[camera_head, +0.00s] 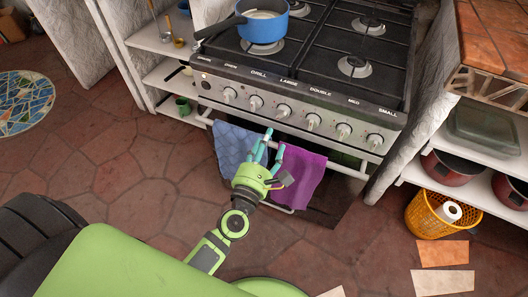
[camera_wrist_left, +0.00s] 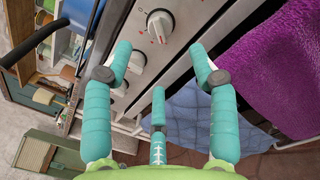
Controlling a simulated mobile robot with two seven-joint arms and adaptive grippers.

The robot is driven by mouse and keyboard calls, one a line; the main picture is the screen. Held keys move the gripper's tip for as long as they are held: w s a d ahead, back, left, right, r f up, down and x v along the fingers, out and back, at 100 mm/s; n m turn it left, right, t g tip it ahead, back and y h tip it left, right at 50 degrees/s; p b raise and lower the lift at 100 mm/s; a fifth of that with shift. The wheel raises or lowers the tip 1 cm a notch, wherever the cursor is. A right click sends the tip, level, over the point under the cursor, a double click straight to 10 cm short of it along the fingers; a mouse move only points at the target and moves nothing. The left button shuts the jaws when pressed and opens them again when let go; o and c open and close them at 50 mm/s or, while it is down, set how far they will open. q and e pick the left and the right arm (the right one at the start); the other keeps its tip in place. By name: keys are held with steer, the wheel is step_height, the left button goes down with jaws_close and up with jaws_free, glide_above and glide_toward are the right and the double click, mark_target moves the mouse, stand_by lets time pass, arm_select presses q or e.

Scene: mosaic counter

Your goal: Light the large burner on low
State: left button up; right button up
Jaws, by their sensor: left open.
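The stove (camera_head: 300,95) has a row of pale knobs on its front, with labels above. The knob below the "LARGE" label (camera_head: 283,112) is near the middle of the row. My left gripper (camera_head: 272,141) has teal fingers spread apart and empty, in front of the towel rail just below that knob. In the left wrist view, the open fingers (camera_wrist_left: 160,65) frame the stove front, with a knob (camera_wrist_left: 160,25) beyond the tips; I cannot tell for certain which knob it is. No flame shows on the burners. My right gripper is not in view.
A blue pan (camera_head: 262,25) stands on the front left of the hob. A blue towel (camera_head: 235,150) and a purple towel (camera_head: 305,175) hang on the oven rail. A yellow basket (camera_head: 432,215) stands at the right. Red tiled floor lies open before the stove.

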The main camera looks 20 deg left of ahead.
arm_select(q)
steer(key=shift+s, duration=1.55)
jaws_close()
